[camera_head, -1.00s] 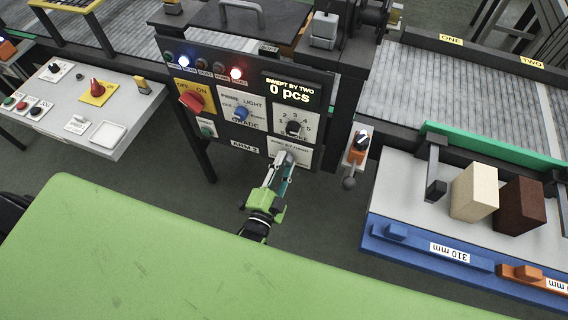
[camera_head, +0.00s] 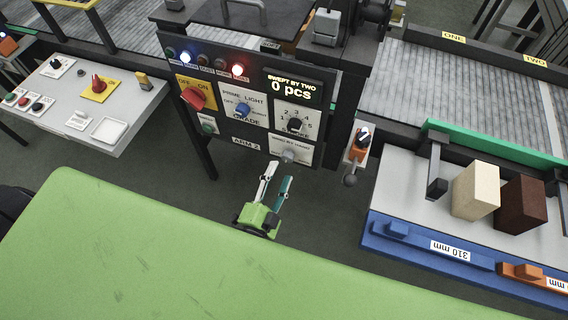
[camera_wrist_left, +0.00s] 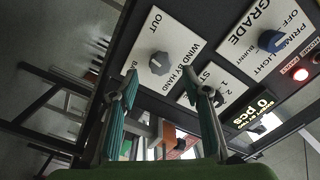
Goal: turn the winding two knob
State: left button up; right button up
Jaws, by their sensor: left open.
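A grey knob (camera_head: 289,156) sits on a pale plate marked "WIND BY HAND", low on the right of the dark "ARM 2" panel (camera_head: 222,138). The knob also shows in the left wrist view (camera_wrist_left: 160,63), between the words "OUT" and "BACK", the second partly covered. My left gripper (camera_head: 279,174) is open and empty, just below and in front of the knob, apart from it. In the left wrist view the gripper's two fingers (camera_wrist_left: 163,82) stand wide on either side below the knob. My right gripper is not in view.
The panel also carries a red switch (camera_head: 194,97), a blue knob (camera_head: 242,109), a selector (camera_head: 295,123) and a "0 pcs" display (camera_head: 291,88). An orange-based lever (camera_head: 359,148) stands to the right. A green surface (camera_head: 180,250) fills the foreground.

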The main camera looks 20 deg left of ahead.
pick_arm(q)
jog(key=s, duration=0.6)
jog(key=shift+s, duration=0.3)
jog(key=shift+a, duration=0.1)
dwell(0.5)
jog(key=s+f+n+g, duration=0.1)
jog(key=s+f+g, duration=0.25)
jog(key=f, duration=0.45)
jog(key=s+f+n+g+h, duration=0.1)
jog(key=s+f+n+g, duration=0.2)
jog(key=f, duration=0.5)
jog(key=s+f+g, duration=0.3)
jog(key=s+f, duration=0.1)
jog(key=f, duration=0.4)
jog(key=s+a+f+n+g, duration=0.2)
jog(key=s+a+f+g, duration=0.1)
jog(key=s, duration=0.7)
jog(key=s+a+f+n+g+y, duration=0.1)
jog(key=s+a+f+n+g, duration=0.2)
jog(key=s+f, duration=0.5)
jog(key=shift+s+a+g+y, duration=0.3)
jog(key=shift+s+a+g, duration=0.45)
jog(key=shift+s+a, duration=0.25)
jog(key=shift+f, duration=0.1)
